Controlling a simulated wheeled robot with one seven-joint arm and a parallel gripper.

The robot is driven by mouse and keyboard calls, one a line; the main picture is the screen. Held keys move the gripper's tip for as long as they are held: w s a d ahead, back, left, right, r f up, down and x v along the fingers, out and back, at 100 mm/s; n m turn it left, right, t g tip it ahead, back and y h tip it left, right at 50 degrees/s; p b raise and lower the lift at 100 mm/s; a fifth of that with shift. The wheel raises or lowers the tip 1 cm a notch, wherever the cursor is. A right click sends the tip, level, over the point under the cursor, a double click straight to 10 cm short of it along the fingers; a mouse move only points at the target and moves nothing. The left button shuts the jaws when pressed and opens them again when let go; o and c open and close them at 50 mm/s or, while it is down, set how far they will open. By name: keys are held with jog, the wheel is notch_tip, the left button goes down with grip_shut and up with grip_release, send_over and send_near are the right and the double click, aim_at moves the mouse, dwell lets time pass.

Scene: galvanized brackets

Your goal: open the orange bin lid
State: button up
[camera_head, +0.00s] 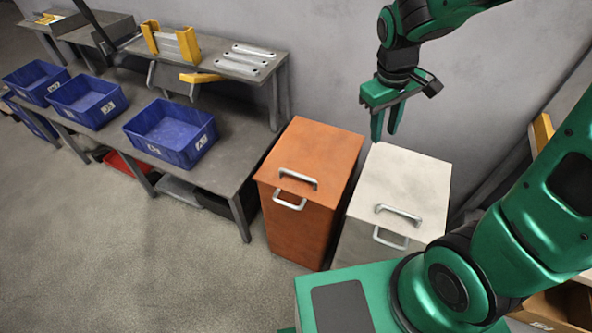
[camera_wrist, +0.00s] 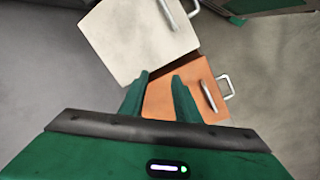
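The orange bin (camera_head: 295,222) stands on the floor beside the workbench. Its lid (camera_head: 316,155) is closed, with a silver handle (camera_head: 298,178) near the front edge of the top; another silver handle is on the front face. My gripper (camera_head: 386,126) is in the air above the back of the white bin, apart from both bins, with its fingers pointing down. The fingers are parted with nothing between them. In the wrist view, my gripper's fingers (camera_wrist: 162,92) show in front of the orange lid (camera_wrist: 158,102), and the lid handle (camera_wrist: 209,96) shows to their right.
A white bin (camera_head: 395,202) with a closed lid and silver handles stands close on the right of the orange bin. A workbench (camera_head: 232,160) with blue crates (camera_head: 172,132) is on the left. The wall is behind the bins. Open floor (camera_head: 150,260) lies in front.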

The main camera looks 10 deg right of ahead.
jog(key=w+a+f+n, duration=0.4)
jog(key=a+f, duration=0.1)
jog(key=a, duration=0.4)
jog(key=n+t, duration=0.1)
jog(key=n, duration=0.3)
send_near(297, 175)
jog(key=x, duration=0.7)
jog(key=shift+w+d+f, duration=0.15)
jog(key=shift+d+f, duration=0.1)
jog(key=shift+f, duration=0.05)
grip_shut()
